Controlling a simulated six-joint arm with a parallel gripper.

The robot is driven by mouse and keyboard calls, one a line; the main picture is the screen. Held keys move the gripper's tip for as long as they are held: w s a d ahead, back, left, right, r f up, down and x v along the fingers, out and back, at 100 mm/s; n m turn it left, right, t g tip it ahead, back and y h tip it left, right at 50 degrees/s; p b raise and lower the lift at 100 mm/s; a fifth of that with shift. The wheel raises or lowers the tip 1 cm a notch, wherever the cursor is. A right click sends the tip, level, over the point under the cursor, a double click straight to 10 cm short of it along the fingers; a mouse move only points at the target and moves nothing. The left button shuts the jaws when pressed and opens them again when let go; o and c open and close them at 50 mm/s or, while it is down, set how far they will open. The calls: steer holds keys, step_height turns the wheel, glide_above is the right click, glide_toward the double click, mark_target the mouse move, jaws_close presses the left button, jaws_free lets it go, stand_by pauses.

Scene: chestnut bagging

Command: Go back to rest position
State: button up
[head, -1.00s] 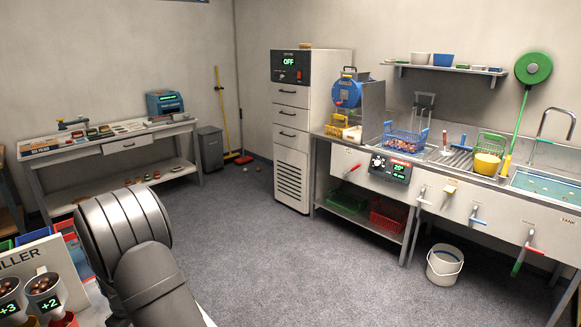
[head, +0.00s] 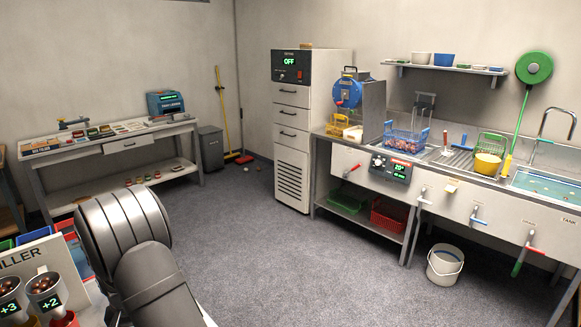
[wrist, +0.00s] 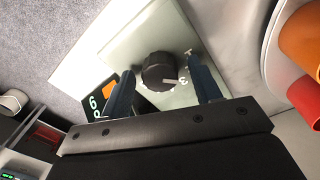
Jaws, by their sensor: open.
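My gripper (wrist: 165,95) is open in the wrist view, its two dark blue fingers apart. A black round knob (wrist: 158,70) with a pale pointer sits on a light glassy plate (wrist: 185,45) and shows between the fingers. I see nothing held, though I cannot tell how far the knob is from the fingertips. In the head view the gripper is hidden; only my grey arm links show at the lower left.
A filler panel (head: 30,262) with cups of chestnuts stands at the lower left. Orange and red round parts (wrist: 303,40) lie at the wrist view's right. A sink counter (head: 480,195) runs along the right; the grey floor (head: 250,250) between is mostly clear.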

steer(key=shift+m, duration=0.9)
